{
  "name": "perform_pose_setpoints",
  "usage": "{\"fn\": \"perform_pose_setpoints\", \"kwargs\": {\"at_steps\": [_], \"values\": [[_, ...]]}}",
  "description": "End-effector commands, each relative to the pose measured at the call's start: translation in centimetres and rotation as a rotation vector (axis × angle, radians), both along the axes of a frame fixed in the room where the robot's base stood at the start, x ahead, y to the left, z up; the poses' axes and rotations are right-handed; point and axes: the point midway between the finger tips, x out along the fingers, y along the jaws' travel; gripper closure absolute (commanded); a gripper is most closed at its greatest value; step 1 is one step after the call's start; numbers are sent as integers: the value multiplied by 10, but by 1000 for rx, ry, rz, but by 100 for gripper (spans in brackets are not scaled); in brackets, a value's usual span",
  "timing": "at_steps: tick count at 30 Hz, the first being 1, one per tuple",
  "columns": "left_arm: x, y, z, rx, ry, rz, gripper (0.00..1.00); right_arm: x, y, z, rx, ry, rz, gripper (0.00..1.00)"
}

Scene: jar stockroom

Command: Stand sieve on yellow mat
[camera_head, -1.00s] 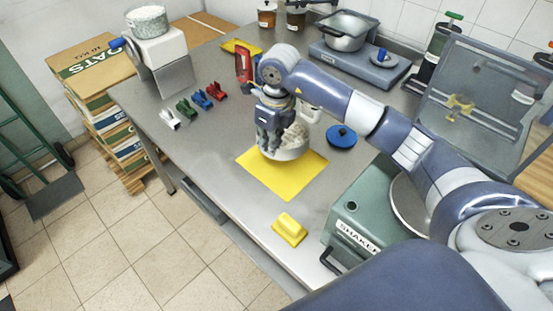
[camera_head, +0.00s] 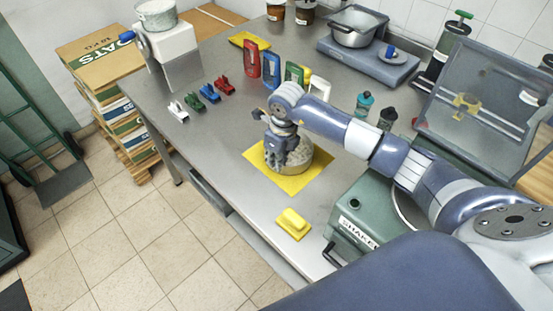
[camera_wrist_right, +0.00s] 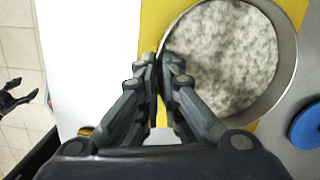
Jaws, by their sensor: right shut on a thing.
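The sieve (camera_head: 298,158) is a round metal-rimmed pan with a mottled grey-white inside. It sits upright over the yellow mat (camera_head: 300,186) and seems to touch it; the contact is hidden. My right gripper (camera_head: 281,160) is shut on the sieve's rim, on its left side. In the right wrist view the fingers (camera_wrist_right: 163,62) close at the rim of the sieve (camera_wrist_right: 225,60), with yellow mat (camera_wrist_right: 152,25) beside it. A dark claw-like shape at that view's left edge may be my left gripper (camera_wrist_right: 18,95); its jaws are unclear.
A yellow clip (camera_head: 293,224) lies in front of the mat; the green shaker (camera_head: 352,222) is to the right. A blue lid (camera_wrist_right: 308,126) shows beside the sieve in the wrist view. The table left of the mat is clear.

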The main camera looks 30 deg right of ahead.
Motion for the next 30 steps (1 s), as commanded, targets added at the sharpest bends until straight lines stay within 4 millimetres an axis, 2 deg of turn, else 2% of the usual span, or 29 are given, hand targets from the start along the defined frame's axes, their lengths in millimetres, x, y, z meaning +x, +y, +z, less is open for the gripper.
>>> {"fn": "perform_pose_setpoints", "kwargs": {"at_steps": [1, 3, 4, 13, 17, 20, 30], "values": [[1, 0, -2, 0, -1, 0, 35, 0, 0, -2, 0, 0, 0, 92], [1, -1, -1, 0, -1, -1, 35, 0, 0, -1, 0, 0, 0, 76], [1, -1, -1, -1, -1, -1, 35, 0, 0, -1, 0, 0, 0, 74], [1, -1, -1, -1, -2, -3, 35, 0, 0, -1, 0, 0, 0, 74], [1, -2, 0, -2, -2, -3, 35, 0, -1, 6, 0, -2, 0, 74], [1, -2, -3, -2, -3, -2, 35, 0, -2, 20, -1, -5, 2, 74], [1, -3, -15, -3, -2, -2, 35, -8, -6, 91, -1, -5, 0, 74]]}}
